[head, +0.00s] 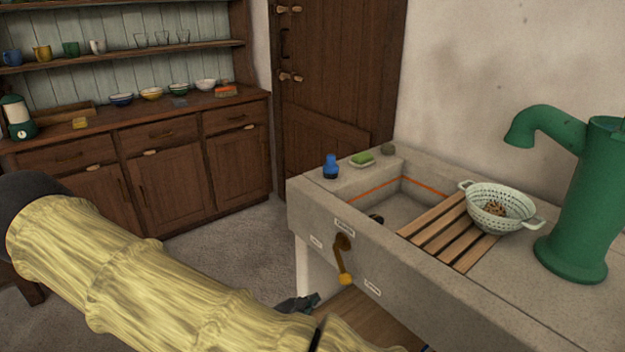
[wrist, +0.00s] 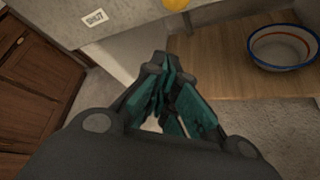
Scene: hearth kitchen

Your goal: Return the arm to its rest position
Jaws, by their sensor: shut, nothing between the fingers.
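My arm (head: 150,270), in a pale yellow ribbed sleeve, crosses the lower left of the head view. My gripper (head: 298,303) shows only in part as a small dark shape beyond the sleeve, low in front of the stone sink. In the wrist view my gripper (wrist: 165,95) has its dark fingers with teal pads together, with nothing between them. It is in front of the sink's front face, near the wooden shelf below, and holds nothing.
The stone sink (head: 330,240) carries a brass handle (head: 344,262) on its front. A colander (head: 495,208) sits by the slatted rack and a green pump (head: 580,200). A bowl (wrist: 283,48) stands on the lower wooden shelf (wrist: 225,60). Wooden cabinets (head: 165,175) line the left; open floor lies between.

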